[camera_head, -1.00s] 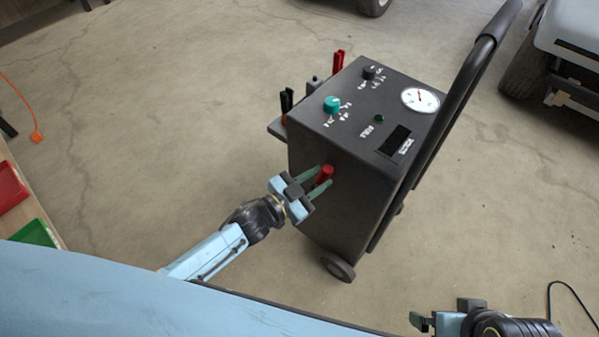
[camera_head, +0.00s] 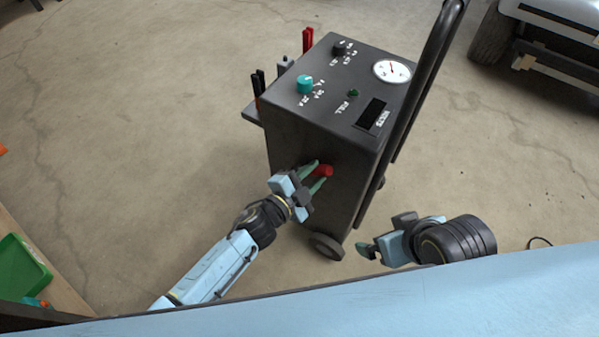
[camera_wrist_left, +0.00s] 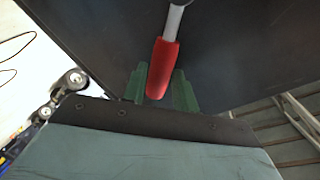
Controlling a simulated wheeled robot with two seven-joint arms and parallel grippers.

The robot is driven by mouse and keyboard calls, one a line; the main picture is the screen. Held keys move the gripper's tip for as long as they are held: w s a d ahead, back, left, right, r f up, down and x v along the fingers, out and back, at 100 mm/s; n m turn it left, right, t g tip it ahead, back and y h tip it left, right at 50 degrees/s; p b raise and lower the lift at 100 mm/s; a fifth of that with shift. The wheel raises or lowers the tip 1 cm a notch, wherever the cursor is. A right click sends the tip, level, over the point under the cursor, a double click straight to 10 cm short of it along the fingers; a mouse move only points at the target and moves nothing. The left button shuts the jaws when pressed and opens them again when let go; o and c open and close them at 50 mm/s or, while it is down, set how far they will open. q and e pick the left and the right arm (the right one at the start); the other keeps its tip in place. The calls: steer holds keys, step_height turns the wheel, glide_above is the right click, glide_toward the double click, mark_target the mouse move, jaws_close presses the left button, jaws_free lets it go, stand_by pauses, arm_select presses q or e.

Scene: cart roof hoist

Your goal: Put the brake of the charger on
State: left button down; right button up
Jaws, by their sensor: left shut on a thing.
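The charger (camera_head: 290,145) is a dark grey wheeled box with a sloped control panel on top. Its brake lever has a red grip (camera_head: 323,171) on the side facing me. My left gripper (camera_head: 316,176) is shut on this red grip, with one green finger on each side. In the left wrist view, the red grip (camera_wrist_left: 162,68) lies between the green fingers, and its pale metal rod runs up against the dark panel. My right gripper (camera_head: 372,251) is near the charger's lower right, apart from it; its finger gap is unclear.
The charger has a tall black push handle (camera_head: 430,75), a small wheel (camera_head: 326,246), and red and black clamps on a side shelf (camera_head: 252,115). A green bin (camera_head: 20,268) stands at lower left. A vehicle (camera_head: 545,45) is at upper right. Concrete floor is clear at left.

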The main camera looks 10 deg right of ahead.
mark_target(315, 174)
arm_select(q)
steer(key=shift+s+f, duration=0.1)
arm_select(e)
steer(key=shift+w+a, duration=0.1)
steer(key=shift+w, duration=0.1)
arm_select(q)
steer(key=c, duration=1.1)
jaws_free()
steer(key=p+v, duration=0.1)
steer(key=v, duration=0.2)
steer(key=shift+p, duration=0.3)
steer(key=p+v, duration=0.3)
steer(key=v, duration=0.7)
arm_select(e)
steer(key=s+d+f+g+h, duration=0.1)
steer(key=d+f, duration=0.3)
steer(key=f, duration=0.7)
steer(key=shift+s+d+f+g, duration=0.15)
steer(key=shift+s+g, duration=0.05)
steer(key=shift+g, duration=0.2)
arm_select(q)
steer(key=shift+s+a, duration=0.15)
